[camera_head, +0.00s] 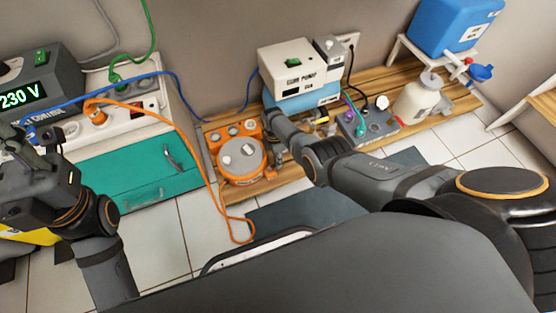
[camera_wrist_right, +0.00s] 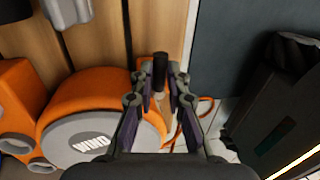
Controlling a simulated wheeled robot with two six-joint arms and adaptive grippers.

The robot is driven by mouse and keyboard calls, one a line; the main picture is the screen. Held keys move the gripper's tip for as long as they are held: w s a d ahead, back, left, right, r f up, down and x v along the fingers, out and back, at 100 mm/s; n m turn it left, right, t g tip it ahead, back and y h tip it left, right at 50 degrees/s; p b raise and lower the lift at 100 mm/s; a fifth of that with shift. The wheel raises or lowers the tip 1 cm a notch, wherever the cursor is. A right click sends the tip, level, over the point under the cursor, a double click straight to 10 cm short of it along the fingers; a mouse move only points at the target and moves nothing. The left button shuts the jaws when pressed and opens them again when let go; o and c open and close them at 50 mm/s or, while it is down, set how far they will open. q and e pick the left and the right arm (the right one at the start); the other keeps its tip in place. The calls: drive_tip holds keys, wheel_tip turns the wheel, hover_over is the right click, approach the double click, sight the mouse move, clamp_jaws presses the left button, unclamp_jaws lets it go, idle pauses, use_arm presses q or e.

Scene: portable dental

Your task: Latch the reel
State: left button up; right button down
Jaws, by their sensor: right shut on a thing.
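The orange cable reel (camera_head: 240,178) sits on the wooden pallet, with a pale hub and an orange cable running out of it. In the right wrist view the reel (camera_wrist_right: 60,108) is at the lower left, with its grey hub (camera_wrist_right: 92,138) marked "WIND". My right gripper (camera_wrist_right: 165,78) is shut on a black, upright post-like handle (camera_wrist_right: 160,70) at the reel's right side.
The wooden pallet (camera_head: 285,182) also carries a pump box (camera_head: 298,68), a grey valve unit and a white bottle (camera_head: 418,100). The orange cable (camera_head: 186,150) loops down to the floor from the control unit (camera_head: 40,75). A teal drawer (camera_head: 135,175) stands left of the pallet.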

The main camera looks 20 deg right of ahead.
drive_tip(key=c, duration=1.3)
unclamp_jaws()
drive_tip(key=shift+c, duration=0.2)
drive_tip(key=shift+r, duration=0.15)
wheel_tip(320, 180, up, 12)
drive_tip(key=w, duration=0.2)
drive_tip(key=shift+w+f, duration=0.2)
drive_tip(key=shift+f, duration=0.05)
